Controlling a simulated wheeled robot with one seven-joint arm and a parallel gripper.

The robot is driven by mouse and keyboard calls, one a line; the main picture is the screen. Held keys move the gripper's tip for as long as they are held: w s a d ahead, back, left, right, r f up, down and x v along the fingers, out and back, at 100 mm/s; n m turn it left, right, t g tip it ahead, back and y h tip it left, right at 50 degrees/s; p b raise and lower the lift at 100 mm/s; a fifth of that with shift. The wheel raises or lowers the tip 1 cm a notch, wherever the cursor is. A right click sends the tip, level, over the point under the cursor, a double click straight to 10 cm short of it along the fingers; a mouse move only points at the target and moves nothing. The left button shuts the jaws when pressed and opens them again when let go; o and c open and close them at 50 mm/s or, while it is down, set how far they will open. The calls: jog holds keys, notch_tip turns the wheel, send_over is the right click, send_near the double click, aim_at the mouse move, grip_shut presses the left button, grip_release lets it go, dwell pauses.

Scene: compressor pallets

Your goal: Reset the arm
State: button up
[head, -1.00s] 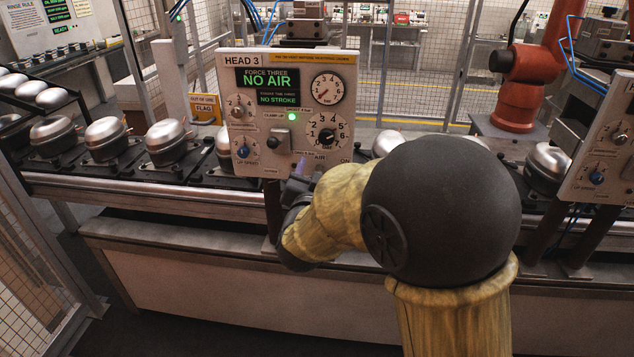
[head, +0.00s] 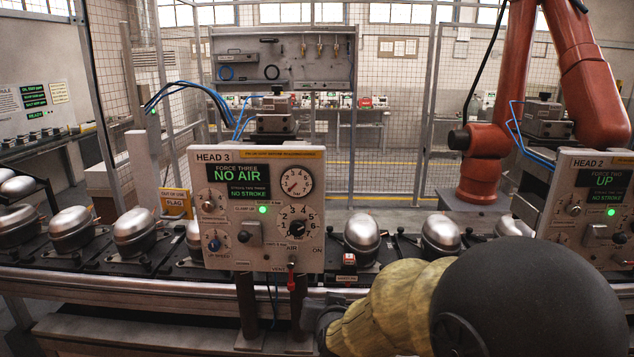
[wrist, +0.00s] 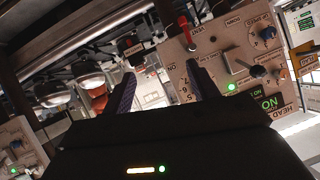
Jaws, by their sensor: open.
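My arm reaches in from the lower right of the head view, its dark wrist end (head: 322,318) below and right of the HEAD 3 panel (head: 215,170). In the wrist view my gripper (wrist: 162,85) is open, its two dark fingers apart with nothing between them. The HEAD 3 panel (wrist: 222,85) stands tilted beside and beyond the right finger there. The panel reads "NO AIR" and "NO STROKE", with a green light on. A red handle (head: 291,280) hangs under the panel at the air label; it also shows in the wrist view (wrist: 187,33). The fingers look clear of it.
Metal compressors (head: 134,228) stand in a row on the conveyor (head: 110,285). A HEAD 2 panel (head: 575,200) reading "UP" is at right. A small red-topped box (head: 348,262) sits beside the HEAD 3 panel. An orange robot arm (head: 485,155) stands behind. A yellow flag sign (head: 176,203) is at left.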

jog(key=s+d+f+g+p, duration=0.1)
jog(key=s+d+f+g, duration=0.2)
jog(key=s+d, duration=0.4)
jog(key=s+d+f+n+g+h, duration=0.1)
jog(key=s+d+f+g, duration=0.3)
jog(key=s, duration=0.7)
jog(key=d+g, duration=0.2)
jog(key=shift+d+h+p, duration=0.3)
jog(key=shift+d+p, duration=0.1)
